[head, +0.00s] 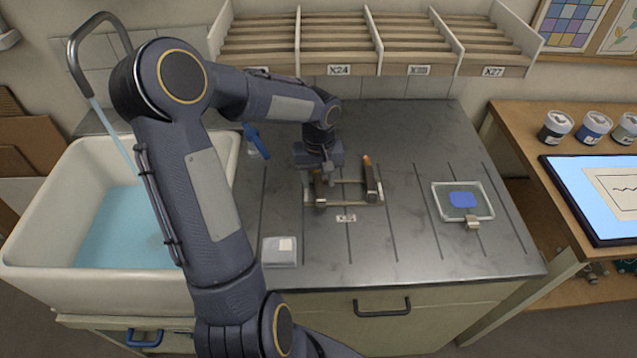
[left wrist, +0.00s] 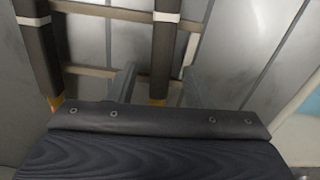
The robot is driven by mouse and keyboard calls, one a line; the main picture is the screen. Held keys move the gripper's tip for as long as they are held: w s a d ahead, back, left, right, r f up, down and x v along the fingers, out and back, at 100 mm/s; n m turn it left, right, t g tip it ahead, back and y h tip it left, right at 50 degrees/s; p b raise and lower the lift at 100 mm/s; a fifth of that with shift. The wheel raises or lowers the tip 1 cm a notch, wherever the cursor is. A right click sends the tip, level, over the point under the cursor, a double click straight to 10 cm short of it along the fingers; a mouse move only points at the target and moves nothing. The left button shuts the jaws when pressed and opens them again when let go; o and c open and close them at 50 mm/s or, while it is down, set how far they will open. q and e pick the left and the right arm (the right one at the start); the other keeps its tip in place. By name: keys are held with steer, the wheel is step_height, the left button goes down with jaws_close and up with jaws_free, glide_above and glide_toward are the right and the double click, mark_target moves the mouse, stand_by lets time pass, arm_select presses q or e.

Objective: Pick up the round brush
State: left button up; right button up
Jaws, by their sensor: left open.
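Two dark-handled brushes lie side by side across a low rack (head: 348,181) on the grey worktop; which one is round I cannot tell. The left brush (head: 320,192) is partly hidden under my left gripper (head: 320,179). The right brush (head: 371,180) lies clear of it and shows an orange-brown end. In the left wrist view the open fingers (left wrist: 158,72) stand on either side of one dark handle (left wrist: 164,45) with a white band, not closed on it. A second banded handle (left wrist: 36,50) lies to the left. My right gripper is out of view.
A water-filled sink (head: 60,240) is on the left, with a blue-handled tool (head: 257,141) near its edge. A small pale box (head: 279,258) stands in front of the rack. A glass tray (head: 478,213) with a blue pad lies right. Slotted shelves (head: 375,40) stand behind.

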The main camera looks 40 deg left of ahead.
arm_select(q)
jaws_close()
